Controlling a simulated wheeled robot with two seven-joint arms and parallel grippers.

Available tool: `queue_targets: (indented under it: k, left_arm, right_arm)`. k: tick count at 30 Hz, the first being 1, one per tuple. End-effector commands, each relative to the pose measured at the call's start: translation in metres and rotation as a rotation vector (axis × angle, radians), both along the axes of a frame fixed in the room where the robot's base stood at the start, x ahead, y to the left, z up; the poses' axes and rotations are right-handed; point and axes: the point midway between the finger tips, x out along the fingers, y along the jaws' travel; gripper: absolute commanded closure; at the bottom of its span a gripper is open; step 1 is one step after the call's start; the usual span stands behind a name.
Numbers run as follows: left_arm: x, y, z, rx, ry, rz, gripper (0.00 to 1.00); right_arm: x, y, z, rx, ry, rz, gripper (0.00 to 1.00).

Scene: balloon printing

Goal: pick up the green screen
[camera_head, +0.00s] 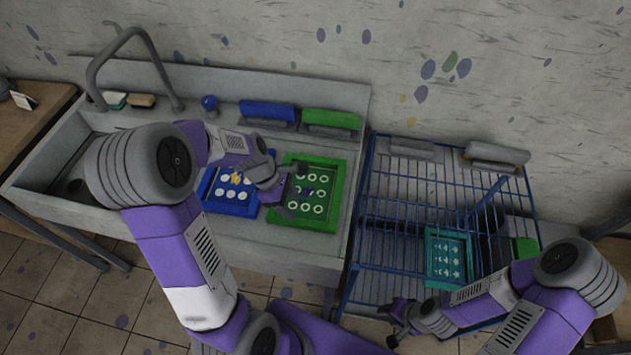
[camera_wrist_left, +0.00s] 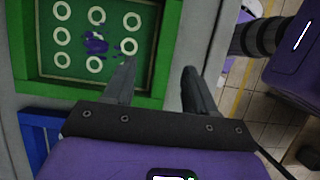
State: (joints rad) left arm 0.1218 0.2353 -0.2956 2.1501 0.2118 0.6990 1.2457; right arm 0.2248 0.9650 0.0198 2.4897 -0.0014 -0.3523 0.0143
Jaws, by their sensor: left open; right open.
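The green screen (camera_head: 338,190) is a flat green frame with rows of white rings and a purple smear, lying on the sink counter. It also shows in the left wrist view (camera_wrist_left: 68,38). My left gripper (camera_head: 296,192) is open and hangs over the screen's left part in the head view, hiding some of it. In the left wrist view, my open left gripper (camera_wrist_left: 158,72) has one finger over the screen's inner area and one beyond its outer edge, with the rim between them. I cannot tell how far above it they are. My right gripper (camera_head: 396,318) is open and empty, low beside the rack.
A blue screen (camera_head: 215,207) lies left of the green one. A teal screen (camera_head: 431,262) rests on the blue wire rack (camera_head: 400,190) at right. Blue (camera_head: 267,111) and green (camera_head: 331,118) squeegees sit on the back ledge. The sink (camera_head: 70,185) and faucet (camera_head: 120,42) are at left.

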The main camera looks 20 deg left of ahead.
Motion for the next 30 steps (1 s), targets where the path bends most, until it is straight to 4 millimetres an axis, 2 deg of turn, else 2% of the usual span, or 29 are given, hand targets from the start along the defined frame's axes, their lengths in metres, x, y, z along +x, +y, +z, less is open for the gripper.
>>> queue_targets:
  k: [13, 17, 23, 26, 30]
  left_arm:
    - [0.002, -0.021, -0.058, 0.000, 0.004, -0.003, 0.44]
    - [0.003, -0.024, -0.065, 0.000, 0.002, -0.001, 0.44]
    - [0.004, -0.024, -0.065, 0.001, 0.001, -0.001, 0.44]
    - [0.004, -0.024, -0.065, 0.001, 0.001, -0.001, 0.56]
    - [0.004, -0.024, -0.065, 0.001, 0.001, -0.001, 0.77]
  right_arm:
    - [0.000, 0.000, -0.023, 0.000, 0.001, 0.000, 0.57]
    - [0.000, 0.000, -0.025, 0.000, 0.001, 0.000, 0.57]
    - [-0.001, 0.000, -0.024, 0.000, 0.001, 0.000, 0.57]
    - [-0.001, 0.000, -0.024, 0.000, 0.001, 0.000, 0.57]
    - [-0.001, 0.000, -0.024, 0.000, 0.001, 0.000, 0.57]
